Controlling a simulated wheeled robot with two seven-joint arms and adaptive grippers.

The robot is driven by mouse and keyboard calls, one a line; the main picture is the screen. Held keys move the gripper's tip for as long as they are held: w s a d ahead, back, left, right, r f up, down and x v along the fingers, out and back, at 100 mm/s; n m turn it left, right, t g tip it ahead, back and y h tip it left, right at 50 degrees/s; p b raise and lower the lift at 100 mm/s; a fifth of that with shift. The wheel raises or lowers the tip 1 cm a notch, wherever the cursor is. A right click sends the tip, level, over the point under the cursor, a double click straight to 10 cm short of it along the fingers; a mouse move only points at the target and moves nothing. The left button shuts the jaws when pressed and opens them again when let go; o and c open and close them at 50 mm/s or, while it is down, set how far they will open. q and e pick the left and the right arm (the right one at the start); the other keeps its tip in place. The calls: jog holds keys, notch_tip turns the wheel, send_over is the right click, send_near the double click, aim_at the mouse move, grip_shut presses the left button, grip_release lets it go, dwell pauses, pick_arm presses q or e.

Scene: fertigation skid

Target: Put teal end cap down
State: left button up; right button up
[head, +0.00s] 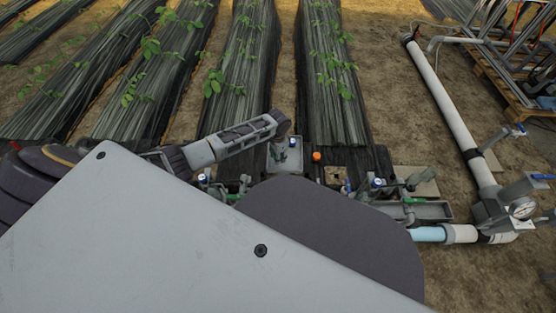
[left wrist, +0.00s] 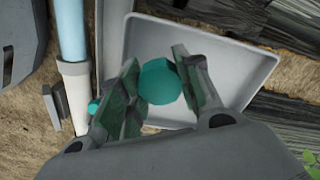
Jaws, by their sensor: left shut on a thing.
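The teal end cap (left wrist: 158,82) is held between the two finger pads of my left gripper (left wrist: 157,86) in the left wrist view. Behind it is a light grey square tray (left wrist: 235,62); I cannot tell whether the cap touches the tray. A smaller teal piece (left wrist: 93,105) shows beside the left-hand finger, mostly hidden. In the head view my left arm reaches in from the left, and the gripper (head: 278,151) appears small and partly hidden near a grey tray (head: 296,166). The cap cannot be made out there. My right gripper is not in view.
A light blue pipe (left wrist: 72,30) with a white coupling (left wrist: 78,85) runs beside the tray. In the head view, small blue-topped fittings, an orange piece (head: 317,156) and a long grey tray (head: 430,210) line the bed ends. A pressure gauge (head: 522,208) stands at right.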

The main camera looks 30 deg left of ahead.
pick_arm(q)
jog(key=shift+f, duration=0.6)
jog(key=shift+f+b, duration=0.6)
jog(key=shift+f, duration=0.1)
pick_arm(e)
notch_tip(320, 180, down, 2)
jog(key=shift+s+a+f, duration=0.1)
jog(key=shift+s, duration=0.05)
pick_arm(q)
jog(key=shift+f, duration=0.6)
jog(key=o, duration=0.7)
jog(key=shift+s, duration=0.1)
